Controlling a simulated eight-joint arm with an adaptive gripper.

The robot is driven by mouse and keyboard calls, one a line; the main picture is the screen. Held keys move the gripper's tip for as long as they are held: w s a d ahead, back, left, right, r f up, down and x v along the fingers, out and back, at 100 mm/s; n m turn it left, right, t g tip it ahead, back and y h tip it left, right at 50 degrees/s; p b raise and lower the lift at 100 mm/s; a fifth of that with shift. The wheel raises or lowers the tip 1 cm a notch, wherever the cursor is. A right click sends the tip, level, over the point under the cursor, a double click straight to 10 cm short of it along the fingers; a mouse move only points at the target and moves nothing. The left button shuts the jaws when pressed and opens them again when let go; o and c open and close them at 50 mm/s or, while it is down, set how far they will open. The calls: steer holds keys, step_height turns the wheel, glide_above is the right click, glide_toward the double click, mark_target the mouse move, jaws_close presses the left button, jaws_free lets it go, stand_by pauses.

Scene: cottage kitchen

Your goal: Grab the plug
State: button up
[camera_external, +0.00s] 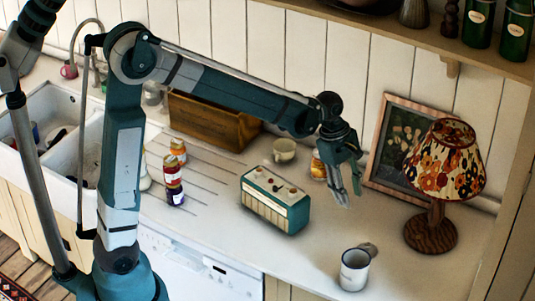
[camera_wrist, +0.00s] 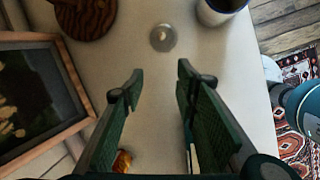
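The plug is most likely the small round grey disc (camera_wrist: 163,37) with a pale centre, flat on the counter at the top of the wrist view. It also shows in the external view as a greyish disc (camera_external: 369,248) just behind the white mug. My gripper (camera_wrist: 160,80) is open, with its green fingers apart and nothing between them. In the wrist view the disc lies beyond the fingertips, roughly in line with the gap. In the external view my gripper (camera_external: 350,190) hangs above the counter, behind the disc and apart from it.
A white mug (camera_external: 354,270) stands close beside the disc. A lamp (camera_external: 432,228) with a floral shade and a picture frame (camera_external: 385,185) are to the right. A green radio (camera_external: 272,205) and a jar (camera_external: 318,168) are left of my gripper. Bare counter (camera_external: 320,232) lies between.

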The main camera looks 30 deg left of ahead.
steer(key=d+f+n+g+p, duration=0.1)
steer(key=d+f+n+p, duration=0.1)
steer(key=d, duration=0.5)
glide_toward(368, 244)
steer(key=shift+d+f, duration=0.1)
steer(key=shift+f, duration=0.25)
steer(key=shift+x, duration=1.3)
steer(key=shift+f, duration=0.1)
steer(key=shift+x, duration=2.5)
jaws_close()
